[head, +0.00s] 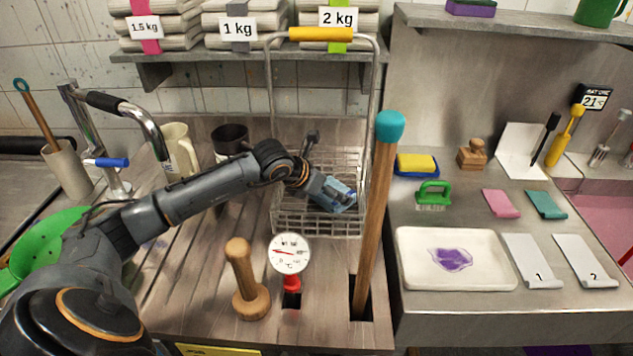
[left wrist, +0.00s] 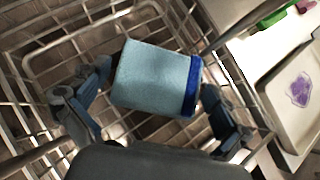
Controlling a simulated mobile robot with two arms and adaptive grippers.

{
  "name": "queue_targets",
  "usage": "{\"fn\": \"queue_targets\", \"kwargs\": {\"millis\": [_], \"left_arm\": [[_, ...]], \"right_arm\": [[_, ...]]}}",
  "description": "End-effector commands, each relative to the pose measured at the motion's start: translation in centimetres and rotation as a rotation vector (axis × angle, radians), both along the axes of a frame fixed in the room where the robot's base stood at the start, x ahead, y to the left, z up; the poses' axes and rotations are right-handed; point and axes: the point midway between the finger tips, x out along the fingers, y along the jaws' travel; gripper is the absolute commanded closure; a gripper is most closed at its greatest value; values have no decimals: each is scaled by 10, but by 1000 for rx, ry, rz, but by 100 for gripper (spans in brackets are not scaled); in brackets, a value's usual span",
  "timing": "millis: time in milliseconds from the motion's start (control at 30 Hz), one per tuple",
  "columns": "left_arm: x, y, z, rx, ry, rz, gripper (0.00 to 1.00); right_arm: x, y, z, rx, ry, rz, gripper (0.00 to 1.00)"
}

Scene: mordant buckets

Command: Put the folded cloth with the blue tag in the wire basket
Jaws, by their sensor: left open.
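The folded cloth (left wrist: 150,77) is light blue with a dark blue band, the tag, along its right edge in the left wrist view. In the head view the cloth (head: 341,204) shows small and partly covered by my gripper, inside the wire basket (head: 317,223). The basket has a tall handle with a yellow grip. My left gripper (head: 328,190) reaches into the basket, its fingers open on either side of the cloth. The left wrist view shows the basket's wires (left wrist: 45,72) below and around the cloth; whether it rests fully on them is unclear. My right gripper is not in view.
A blue-topped wooden pole (head: 377,200) stands just right of the basket. A dial thermometer (head: 290,254) and a wooden pestle (head: 245,280) stand in front. A shelf (head: 180,70) with folded cloth stacks is behind. A white tray (head: 405,265) lies right.

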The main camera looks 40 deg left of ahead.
Motion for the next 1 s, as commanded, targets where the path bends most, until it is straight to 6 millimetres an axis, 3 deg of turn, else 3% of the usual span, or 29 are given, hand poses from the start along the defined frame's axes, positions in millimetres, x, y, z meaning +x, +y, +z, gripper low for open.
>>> {"fn": "queue_targets", "kwargs": {"millis": [300,500,1000], "left_arm": [[-48,13,45,9,1,-1,0],[-67,17,65,6,3,-1,0],[-75,17,76,2,2,-1,0]], "right_arm": [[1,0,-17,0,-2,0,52],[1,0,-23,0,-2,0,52],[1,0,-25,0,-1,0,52]]}}
